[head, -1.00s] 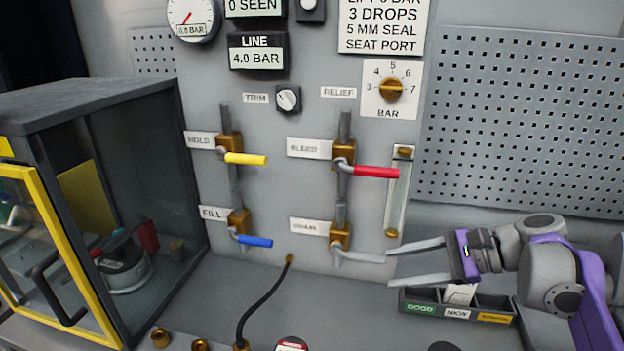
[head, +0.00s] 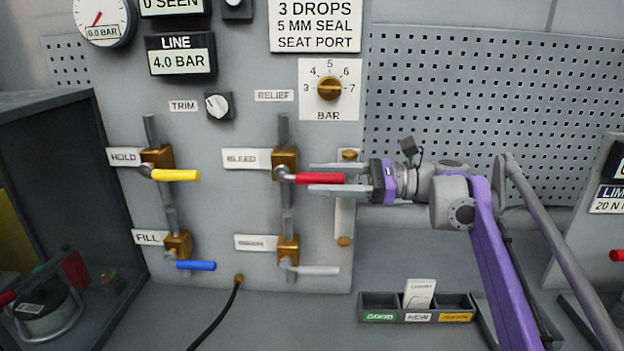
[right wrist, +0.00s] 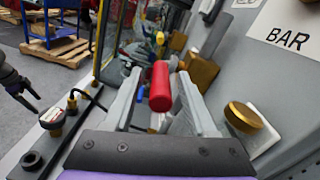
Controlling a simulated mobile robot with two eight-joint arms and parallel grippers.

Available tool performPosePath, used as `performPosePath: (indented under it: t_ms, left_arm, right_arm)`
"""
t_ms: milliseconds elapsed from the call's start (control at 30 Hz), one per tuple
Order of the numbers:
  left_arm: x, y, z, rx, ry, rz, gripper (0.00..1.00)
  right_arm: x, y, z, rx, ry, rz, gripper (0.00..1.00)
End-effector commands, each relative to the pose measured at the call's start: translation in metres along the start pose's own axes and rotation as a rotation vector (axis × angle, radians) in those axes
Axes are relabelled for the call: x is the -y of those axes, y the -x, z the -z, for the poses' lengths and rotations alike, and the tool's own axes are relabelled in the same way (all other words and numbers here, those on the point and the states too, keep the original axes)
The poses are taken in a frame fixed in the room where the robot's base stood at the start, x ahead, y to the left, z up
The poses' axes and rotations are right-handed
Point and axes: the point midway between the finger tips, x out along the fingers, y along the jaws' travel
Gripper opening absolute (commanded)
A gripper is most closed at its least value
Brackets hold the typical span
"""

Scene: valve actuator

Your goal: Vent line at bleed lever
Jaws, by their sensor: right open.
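The bleed lever (head: 318,178) has a red handle and sticks out to the right, level, from its brass valve (head: 285,162) beside the BLEED label (head: 247,159). My right gripper (head: 326,179) is open, with one finger above and one below the red handle in the head view. In the right wrist view the red handle (right wrist: 160,88) stands between the two open fingers (right wrist: 160,105), with gaps visible at its sides. The LINE display (head: 180,60) reads 4.0 BAR. The round gauge (head: 101,18) reads 0.0 BAR.
The yellow HOLD lever (head: 175,175), blue FILL lever (head: 195,265) and grey lower lever (head: 316,270) are nearby. A brass relief knob (head: 329,87) sits above. A sight tube with brass ends (head: 345,220) is close behind the gripper. A sorting tray (head: 416,316) stands below.

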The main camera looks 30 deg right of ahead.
Motion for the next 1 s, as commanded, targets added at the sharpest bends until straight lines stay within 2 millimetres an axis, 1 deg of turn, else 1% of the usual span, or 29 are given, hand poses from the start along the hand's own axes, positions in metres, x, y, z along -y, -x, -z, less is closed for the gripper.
performPosePath:
  t_ms: [33,100,200,500,567,700,767,800,833,1000]
  left_arm:
    - [0.000,0.000,0.000,0.000,0.000,0.000,1.00]
    - [0.000,-0.001,0.000,0.000,0.000,0.000,1.00]
    - [0.000,-0.001,0.000,0.000,0.000,0.000,1.00]
    - [0.000,-0.001,0.000,0.000,0.000,0.000,1.00]
    - [0.000,-0.001,0.000,0.000,0.000,0.000,1.00]
    - [0.000,-0.001,0.000,0.000,0.000,0.000,1.00]
    - [0.000,-0.001,0.000,0.000,0.000,0.000,1.00]
    - [0.000,-0.001,0.000,0.000,0.000,0.000,1.00]
    - [0.000,-0.001,0.000,0.000,0.000,0.000,1.00]
    - [0.000,-0.001,0.000,0.000,0.000,0.000,1.00]
  right_arm:
    - [0.000,-0.007,0.000,0.000,0.000,-0.002,0.56]
    - [0.000,-0.015,0.000,0.001,0.000,-0.002,0.56]
    - [0.000,-0.020,0.000,-0.001,0.000,0.000,0.56]
    - [0.000,-0.023,0.000,-0.001,0.001,0.001,0.56]
    - [0.000,-0.023,0.000,-0.001,0.001,0.001,0.47]
    - [0.000,-0.022,0.000,-0.001,0.001,0.001,0.22]
    - [0.000,-0.022,0.000,-0.001,0.001,0.001,0.12]
    - [0.000,-0.022,0.000,-0.001,0.001,0.001,0.04]
    - [0.000,-0.022,0.000,-0.001,0.001,0.001,0.00]
    - [0.000,-0.022,0.000,-0.001,0.001,0.001,0.00]
